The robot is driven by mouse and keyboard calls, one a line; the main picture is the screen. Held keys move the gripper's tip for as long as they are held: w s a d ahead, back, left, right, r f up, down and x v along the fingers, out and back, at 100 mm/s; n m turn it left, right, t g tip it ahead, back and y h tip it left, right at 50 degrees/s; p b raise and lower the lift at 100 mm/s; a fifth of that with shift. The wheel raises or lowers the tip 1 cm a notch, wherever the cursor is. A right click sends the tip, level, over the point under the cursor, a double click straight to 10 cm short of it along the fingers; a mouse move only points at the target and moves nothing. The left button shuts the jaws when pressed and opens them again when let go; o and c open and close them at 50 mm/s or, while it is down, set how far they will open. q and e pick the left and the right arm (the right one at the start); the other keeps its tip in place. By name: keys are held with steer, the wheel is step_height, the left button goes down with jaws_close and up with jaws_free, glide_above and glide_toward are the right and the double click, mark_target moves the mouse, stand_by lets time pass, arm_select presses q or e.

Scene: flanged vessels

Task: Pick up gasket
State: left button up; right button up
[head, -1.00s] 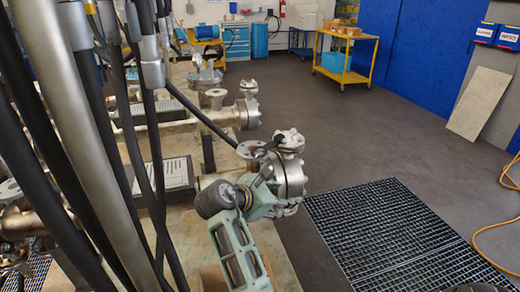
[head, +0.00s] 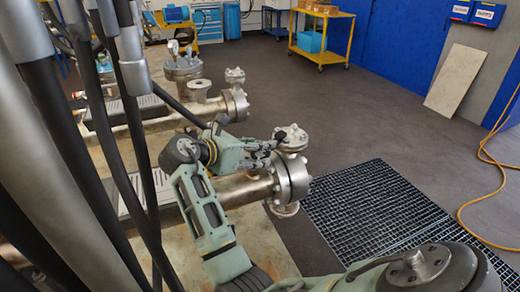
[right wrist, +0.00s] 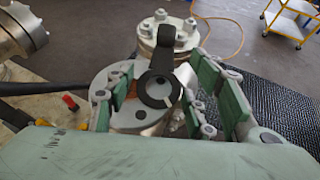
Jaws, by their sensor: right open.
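The gasket (right wrist: 161,70) is a flat black ring with a long tab. In the right wrist view it lies over a pale round flange (right wrist: 126,118), its tab pointing away toward a bolted flange. In the head view only a dark bit of it (head: 280,135) shows beside the vessel's bolted top; the gripper hides the rest. My right gripper (head: 266,149) is open, its green-padded fingers on both sides of the gasket in the right wrist view (right wrist: 163,92). I cannot tell whether they touch it. My left gripper is out of view.
The bolted vessel end (head: 291,179) stands just beyond the gripper. Another flanged vessel (head: 234,104) lies farther back. Thick hoses cross the left side. A floor grate (head: 375,212) lies right, with a yellow cart (head: 322,38) at the back on open floor.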

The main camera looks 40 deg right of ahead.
mark_target(266, 152)
steer(key=d, duration=0.1)
steer(key=s+d+p, duration=0.1)
steer(key=d, duration=0.1)
steer(key=x, duration=0.2)
steer(key=shift+w+d+f+p, duration=0.15)
steer(key=shift+d+f+p, duration=0.05)
steer(key=shift+f+p, duration=0.1)
steer(key=shift+c, duration=0.2)
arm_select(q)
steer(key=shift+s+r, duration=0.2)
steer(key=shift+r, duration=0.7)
arm_select(e)
steer(key=shift+a, duration=0.1)
steer(key=c, duration=1.1)
steer(key=shift+c, duration=0.5)
